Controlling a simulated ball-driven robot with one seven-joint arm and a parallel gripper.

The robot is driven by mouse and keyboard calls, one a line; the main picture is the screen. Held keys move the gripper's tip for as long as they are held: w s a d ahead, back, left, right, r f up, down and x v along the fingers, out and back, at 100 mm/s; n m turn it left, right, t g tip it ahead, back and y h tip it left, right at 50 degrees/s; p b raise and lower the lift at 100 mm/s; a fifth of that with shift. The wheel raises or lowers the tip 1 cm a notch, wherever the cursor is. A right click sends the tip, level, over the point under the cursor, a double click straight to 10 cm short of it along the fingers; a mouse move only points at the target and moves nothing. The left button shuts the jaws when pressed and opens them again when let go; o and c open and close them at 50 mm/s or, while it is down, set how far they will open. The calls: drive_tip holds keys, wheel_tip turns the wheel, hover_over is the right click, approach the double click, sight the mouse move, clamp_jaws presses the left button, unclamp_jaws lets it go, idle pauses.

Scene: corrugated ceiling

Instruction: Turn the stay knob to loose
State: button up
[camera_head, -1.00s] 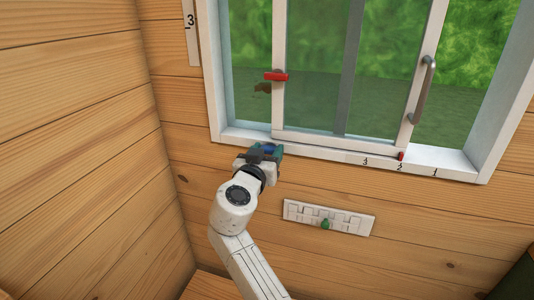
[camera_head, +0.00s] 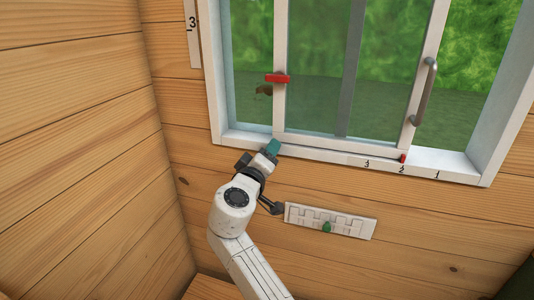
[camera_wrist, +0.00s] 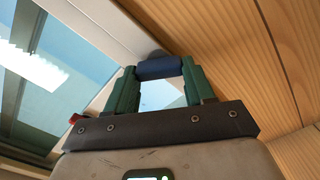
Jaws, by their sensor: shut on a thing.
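The stay knob, a dark blue cylinder (camera_wrist: 158,69), shows in the wrist view between the green fingertips of my gripper (camera_wrist: 160,72). The fingers are closed on its two sides. In the head view my gripper (camera_head: 272,150) is just below the window's bottom frame, toward its left end, turned so that one teal finger shows most. The knob is hidden there by the gripper, and I cannot read any loose or tight mark.
A sliding window (camera_head: 345,80) has a grey handle (camera_head: 425,90) and a red catch (camera_head: 277,79). The sill carries numbers and a red pointer (camera_head: 403,158). A wood wall closes the left side.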

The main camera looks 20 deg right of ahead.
drive_tip(key=shift+s+f+n+p, duration=0.15)
drive_tip(key=shift+n+p, duration=2.5)
drive_tip(key=shift+n, duration=1.5)
drive_tip(key=shift+w+f+n+p, duration=0.1)
drive_tip(key=shift+f+n+p, duration=0.1)
drive_tip(key=shift+n+p, duration=3.15)
drive_tip(key=shift+s+f+n+p, duration=0.15)
drive_tip(key=shift+n+p, duration=1.75)
drive_tip(key=shift+n, duration=3)
drive_tip(key=shift+f, duration=0.1)
drive_tip(key=o, duration=1)
drive_tip(key=shift+d, duration=0.1)
drive_tip(key=shift+o, duration=0.2)
drive_tip(key=b+v, duration=0.1)
drive_tip(key=v, duration=0.9)
drive_tip(key=shift+s+a, duration=0.2)
drive_tip(key=shift+s, duration=0.05)
